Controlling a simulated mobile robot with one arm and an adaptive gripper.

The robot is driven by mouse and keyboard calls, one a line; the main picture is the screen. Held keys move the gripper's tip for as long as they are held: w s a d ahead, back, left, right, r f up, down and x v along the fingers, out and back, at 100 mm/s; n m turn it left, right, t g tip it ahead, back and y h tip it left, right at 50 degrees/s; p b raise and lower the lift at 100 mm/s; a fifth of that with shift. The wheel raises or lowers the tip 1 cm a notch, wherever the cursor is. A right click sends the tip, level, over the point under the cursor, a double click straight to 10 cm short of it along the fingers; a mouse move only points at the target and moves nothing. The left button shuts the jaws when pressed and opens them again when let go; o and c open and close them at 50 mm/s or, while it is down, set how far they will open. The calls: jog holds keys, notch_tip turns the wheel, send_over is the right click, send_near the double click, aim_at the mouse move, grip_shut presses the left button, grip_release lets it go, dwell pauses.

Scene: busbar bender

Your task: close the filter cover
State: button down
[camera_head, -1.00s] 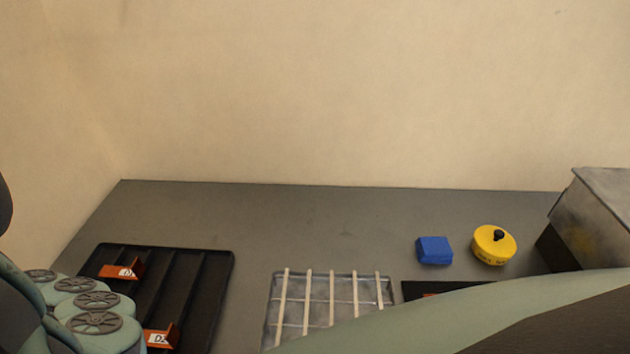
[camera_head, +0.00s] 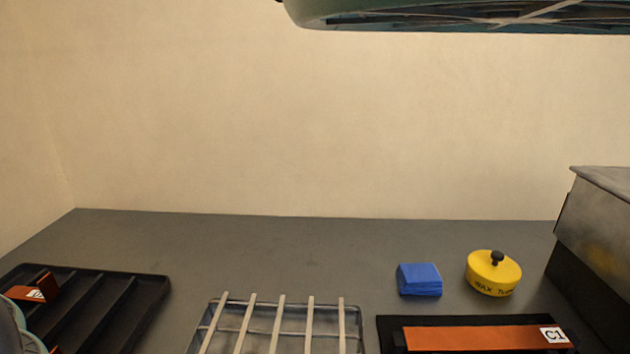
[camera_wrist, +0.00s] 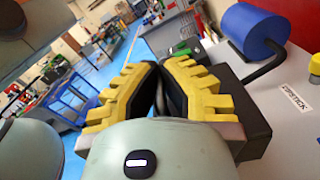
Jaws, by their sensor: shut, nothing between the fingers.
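My gripper (camera_wrist: 162,68) shows in the wrist view with its yellow and black fingers brought together at the tips, holding nothing. To its right is a light grey machine surface (camera_wrist: 285,130) with a label (camera_wrist: 296,101) that seems to read DIPSTICK. A blue cylinder (camera_wrist: 252,30) on a bent black rod (camera_wrist: 262,70) stands over this surface. A dark block (camera_wrist: 238,100) lies just behind the right finger; I cannot tell whether they touch. I cannot make out a filter cover in either view.
In the head view the grey bench holds a black tray (camera_head: 85,310), a wire rack (camera_head: 285,335), a blue block (camera_head: 419,280), a yellow lidded tin (camera_head: 494,275) and an orange bar marked C1 (camera_head: 470,338). A metal box (camera_head: 600,230) stands at right. Open floor (camera_wrist: 122,75) shows beyond my gripper.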

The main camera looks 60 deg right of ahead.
jog(key=shift+s+d+f+n+b, duration=0.35)
jog(key=shift+s+f+n+b, duration=0.3)
jog(key=shift+n+b, duration=0.4)
jog(key=c, duration=1.7)
grip_release()
jog(key=o, duration=0.6)
jog(key=shift+o, duration=0.2)
jog(key=v, duration=1.2)
jog(key=shift+r, duration=0.1)
